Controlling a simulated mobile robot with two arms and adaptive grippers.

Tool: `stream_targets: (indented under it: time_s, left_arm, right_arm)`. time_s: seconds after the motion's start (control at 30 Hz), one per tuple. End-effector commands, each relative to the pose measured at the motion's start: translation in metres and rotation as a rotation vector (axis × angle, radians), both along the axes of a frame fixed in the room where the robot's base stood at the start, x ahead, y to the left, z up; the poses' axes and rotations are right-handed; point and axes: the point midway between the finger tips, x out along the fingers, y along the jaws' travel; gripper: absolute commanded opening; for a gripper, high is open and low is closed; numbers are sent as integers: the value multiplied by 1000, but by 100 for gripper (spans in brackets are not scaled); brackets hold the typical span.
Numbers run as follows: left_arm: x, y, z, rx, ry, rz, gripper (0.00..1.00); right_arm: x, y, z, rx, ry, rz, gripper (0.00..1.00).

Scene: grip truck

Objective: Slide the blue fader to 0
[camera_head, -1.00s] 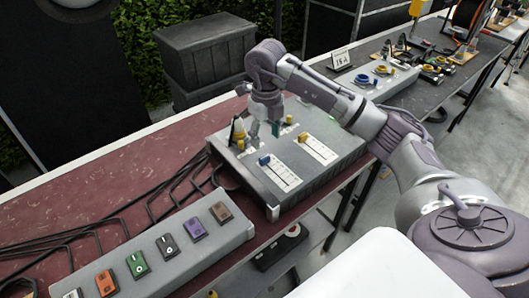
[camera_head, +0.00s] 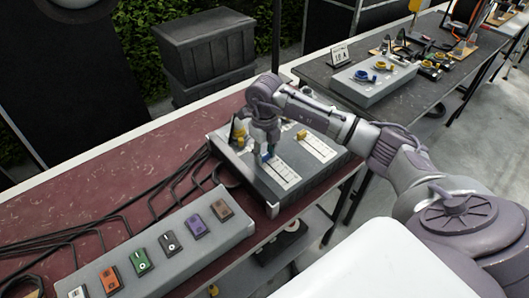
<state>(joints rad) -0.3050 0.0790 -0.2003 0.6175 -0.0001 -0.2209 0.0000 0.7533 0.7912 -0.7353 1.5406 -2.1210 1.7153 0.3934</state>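The blue fader (camera_head: 265,157) is at the far end of its white scale strip (camera_head: 283,178) on the grey control box (camera_head: 255,186). My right gripper (camera_head: 268,152) points down right at the blue fader. Its fingers overlap the fader in the picture and partly hide it; whether they grip it cannot be told. The yellow fader (camera_head: 302,135) is at the far end of the neighbouring white strip (camera_head: 319,149). The strip markings are too small to read. My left gripper is not in view.
A grey panel with several coloured switches (camera_head: 167,245) lies at the front left. Black cables (camera_head: 110,222) run over the red table (camera_head: 75,203). Another table with gear is behind right.

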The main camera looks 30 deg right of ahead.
Motion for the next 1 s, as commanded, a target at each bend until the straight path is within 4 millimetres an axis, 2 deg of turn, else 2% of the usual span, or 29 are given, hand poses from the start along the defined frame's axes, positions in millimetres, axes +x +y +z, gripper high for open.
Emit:
stream_targets:
  time_s: [0.03,0.17,0.47,0.57,0.8,1.0]
  left_arm:
    - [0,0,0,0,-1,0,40]
    - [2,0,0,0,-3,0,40]
    - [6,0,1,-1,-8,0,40]
    - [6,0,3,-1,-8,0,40]
    - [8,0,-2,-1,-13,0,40]
    - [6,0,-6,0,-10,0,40]
  right_arm:
    - [0,0,0,0,0,0,22]
    - [0,0,0,0,-1,0,0]
    - [-4,-1,0,-1,-1,0,0]
    - [-20,-4,0,-4,0,0,0]
    - [-79,-8,-3,-4,6,2,0]
    - [-103,-9,-1,-2,4,0,0]
